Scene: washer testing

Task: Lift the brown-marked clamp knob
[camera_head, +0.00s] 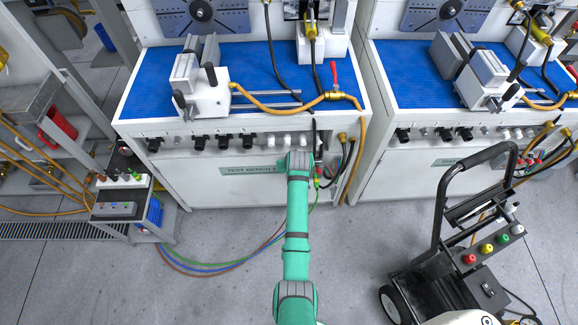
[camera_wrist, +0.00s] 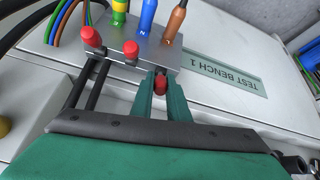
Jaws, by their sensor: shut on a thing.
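In the wrist view a grey metal terminal block (camera_wrist: 122,52) carries green-yellow, blue (camera_wrist: 146,17) and brown (camera_wrist: 175,20) cable plugs. Three red clamp knobs sit along its near side. The left knob (camera_wrist: 91,37) and the middle knob (camera_wrist: 131,50) stand clear of my fingers. The right knob (camera_wrist: 160,84), in line with the brown plug, is between the green fingertips of my gripper (camera_wrist: 161,91). My gripper is shut on this knob, and the fingers partly cover it. In the head view my arm hides the gripper.
The block is on the front of the white bench, beside the "TEST BENCH 1" label (camera_wrist: 222,73). Black hoses and coloured wires run close at the block's left. A wheeled cart (camera_head: 455,235) stands at the right in the head view. The floor around my arm is open.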

